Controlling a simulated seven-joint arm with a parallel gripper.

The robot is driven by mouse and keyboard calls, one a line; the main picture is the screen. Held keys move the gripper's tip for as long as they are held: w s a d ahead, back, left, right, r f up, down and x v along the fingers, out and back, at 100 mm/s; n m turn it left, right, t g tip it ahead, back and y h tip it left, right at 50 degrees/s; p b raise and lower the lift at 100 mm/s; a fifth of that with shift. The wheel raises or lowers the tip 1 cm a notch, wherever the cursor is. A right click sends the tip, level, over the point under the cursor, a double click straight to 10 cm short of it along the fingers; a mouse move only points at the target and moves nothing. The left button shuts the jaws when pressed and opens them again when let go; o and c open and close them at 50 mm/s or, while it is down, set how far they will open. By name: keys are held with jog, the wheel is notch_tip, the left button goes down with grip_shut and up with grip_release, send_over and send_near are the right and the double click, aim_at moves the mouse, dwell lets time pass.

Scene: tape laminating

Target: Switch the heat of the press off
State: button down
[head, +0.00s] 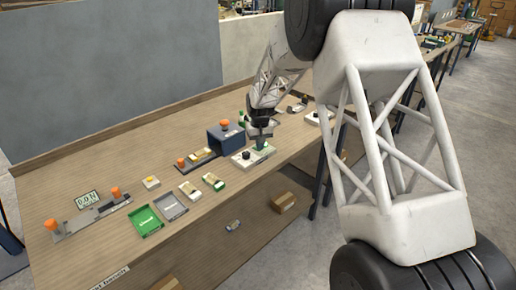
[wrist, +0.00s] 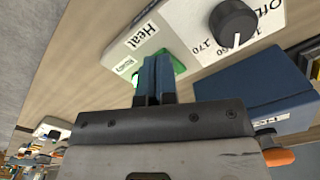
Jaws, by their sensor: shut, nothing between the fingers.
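In the head view the panel (head: 241,161) lies on the bench in front of the dark blue press (head: 226,140). The press also shows in the wrist view (wrist: 235,97). My gripper (wrist: 156,62) is shut and empty, its blue fingertips over the green end of the panel. I cannot tell whether they touch it.
An orange knob (head: 224,124) tops the press. Cards (head: 188,189), a green tray (head: 146,222) and a grey tray (head: 171,206) lie to the left. Another white control box (head: 318,118) stands at the right. The bench's front edge is close to the panel.

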jog(key=shift+f, duration=0.25)
jog(key=shift+r, duration=0.1)
jog(key=shift+r, duration=3.45)
jog(key=shift+r, duration=0.1)
